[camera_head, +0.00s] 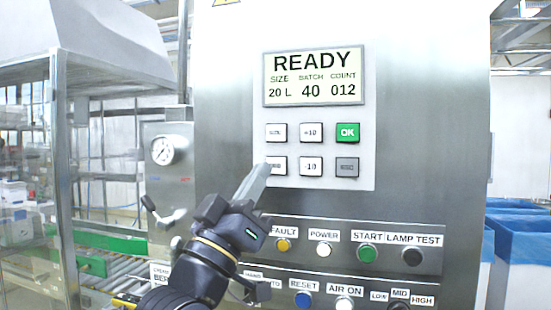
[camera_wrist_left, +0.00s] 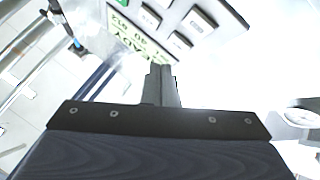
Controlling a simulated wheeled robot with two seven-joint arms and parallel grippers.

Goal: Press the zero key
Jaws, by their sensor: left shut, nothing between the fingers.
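The keypad panel (camera_head: 322,182) on the steel cabinet holds two rows of keys below a READY display (camera_head: 314,77). The top row has a white key with a blurred label (camera_head: 276,132), a +10 key (camera_head: 311,132) and a green OK key (camera_head: 347,132). The bottom row has a white key (camera_head: 279,168), a -10 key (camera_head: 311,166) and a grey key (camera_head: 347,167). Which key reads zero is too small to tell. My left gripper (camera_head: 265,168) is shut and empty, its tip at the bottom-left key, partly covering it. Contact is unclear. Its fingers show in the left wrist view (camera_wrist_left: 161,84).
Below the keypad are a FAULT lamp (camera_head: 284,245), a POWER lamp (camera_head: 323,249), a green START button (camera_head: 367,253) and a black LAMP TEST button (camera_head: 412,256). A lower row has a blue RESET button (camera_head: 303,299). A gauge (camera_head: 164,151) is at the left.

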